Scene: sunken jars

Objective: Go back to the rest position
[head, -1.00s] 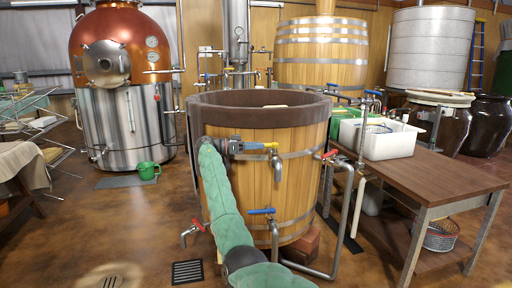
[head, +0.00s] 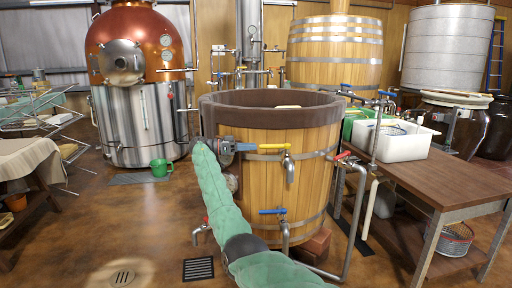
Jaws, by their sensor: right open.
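My right gripper (head: 246,147) shows in the head view at the end of my green-sleeved arm, which comes up from the bottom. It is open and points right, in front of the wooden vat (head: 318,150) with the dark rim. Its tips are just left of the yellow tap handle (head: 273,147) on the vat's front, with nothing seen held. I cannot tell whether the tips touch the handle. The handle lies level above its metal spout. My left gripper is not in view.
A lower tap with a blue handle (head: 272,211) and a red-handled pipe (head: 343,155) stand at the vat. A wooden table (head: 455,180) with a white tub (head: 400,146) is at right.

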